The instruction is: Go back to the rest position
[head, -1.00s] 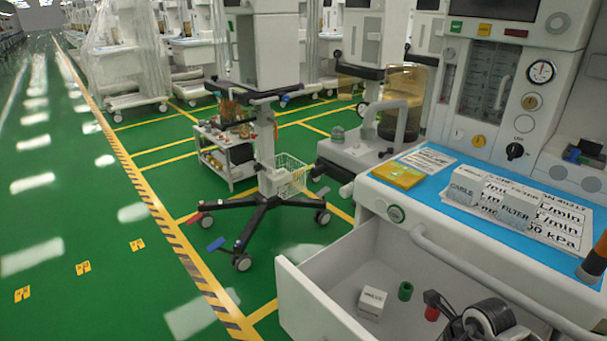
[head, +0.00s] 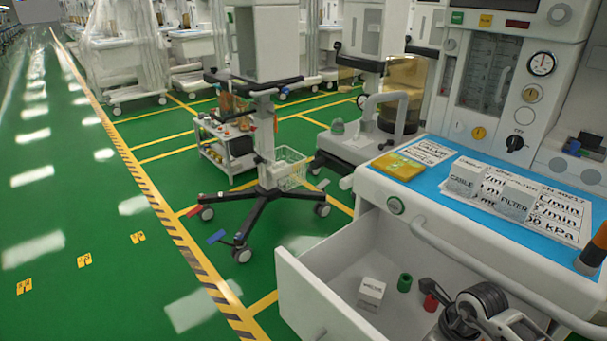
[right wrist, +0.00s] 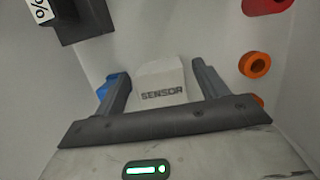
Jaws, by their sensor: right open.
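My right gripper (right wrist: 157,70) is open in the right wrist view, its two dark fingers spread. A white box marked SENSOR (right wrist: 160,88) shows between the fingers, and I cannot tell whether they touch it. In the head view my right gripper (head: 440,304) is low over the open drawer (head: 330,302) of the anaesthesia cart, partly cut off by the lower frame edge. My left gripper is in neither view.
A small white box (head: 371,292), a green ring (head: 404,282) and a red ring (head: 431,302) lie in the drawer. CABLE (head: 463,178) and FILTER (head: 515,199) boxes stand on the blue top. Green floor at left is clear.

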